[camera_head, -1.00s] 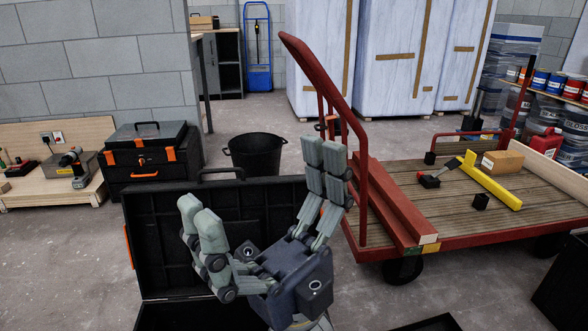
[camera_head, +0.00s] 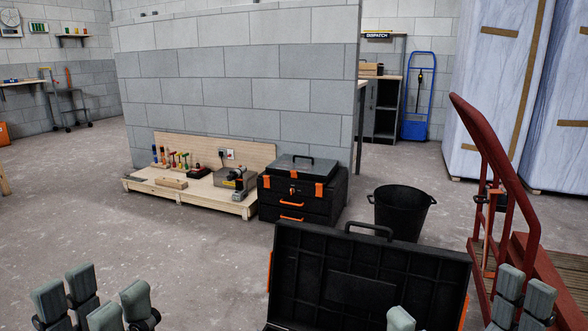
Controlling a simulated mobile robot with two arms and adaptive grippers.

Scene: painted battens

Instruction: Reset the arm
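My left gripper (camera_head: 93,302) shows at the bottom left corner. Its grey-green fingertips stand apart with nothing between them, so it is open. My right gripper (camera_head: 460,312) shows at the bottom right, low in the picture. Its fingertips are spread wide, with the edge of the open black case behind them, and no held thing is visible. The palms and most of both arms are below the picture edge.
The open black case (camera_head: 350,285) stands in front of me. Behind it are a black bucket (camera_head: 402,212) and an orange-trimmed toolbox (camera_head: 300,195). Clear concrete floor lies to the left.

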